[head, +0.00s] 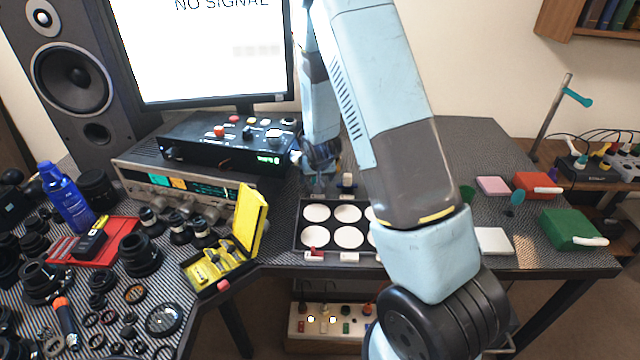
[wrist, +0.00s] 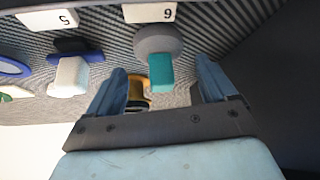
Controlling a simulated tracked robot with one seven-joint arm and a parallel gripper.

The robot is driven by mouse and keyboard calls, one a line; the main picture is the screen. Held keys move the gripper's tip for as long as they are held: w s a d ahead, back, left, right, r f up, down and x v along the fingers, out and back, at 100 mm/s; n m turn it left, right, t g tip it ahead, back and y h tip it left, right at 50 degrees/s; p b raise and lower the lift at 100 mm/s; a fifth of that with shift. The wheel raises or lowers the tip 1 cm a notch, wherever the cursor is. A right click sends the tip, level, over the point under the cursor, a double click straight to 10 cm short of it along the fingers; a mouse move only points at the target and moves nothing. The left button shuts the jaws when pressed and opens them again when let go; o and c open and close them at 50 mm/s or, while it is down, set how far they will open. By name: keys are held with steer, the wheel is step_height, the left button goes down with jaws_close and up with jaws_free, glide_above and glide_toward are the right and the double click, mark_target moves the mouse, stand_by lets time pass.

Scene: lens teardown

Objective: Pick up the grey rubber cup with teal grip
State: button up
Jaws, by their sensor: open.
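The grey rubber cup (wrist: 155,39) with its teal grip (wrist: 160,72) shows in the wrist view, in front of a white label marked 6. The cup is round, and its teal block points toward my gripper. My gripper (wrist: 161,68) is open, with one blue finger on each side of the teal grip. Clear gaps show between the grip and both fingers. In the head view my gripper (head: 319,178) is small and dark behind the tray, and I cannot make out the cup there.
In the wrist view, a white-gripped piece with a dark blue base (wrist: 70,72) stands left of the cup. A yellow and black thing (wrist: 137,90) shows between the fingers. In the head view, a tray with white discs (head: 300,242) lies in front of my gripper, and a control box (head: 230,140) stands left.

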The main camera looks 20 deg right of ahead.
steer(key=shift+w+r+x, duration=0.1)
steer(key=shift+w+x, duration=0.1)
steer(key=shift+x, duration=0.7)
steer(key=shift+w+r+x, duration=0.1)
steer(key=shift+w+x, duration=0.05)
steer(key=shift+x, duration=0.7)
steer(key=shift+c, duration=0.3)
steer(key=c, duration=0.9)
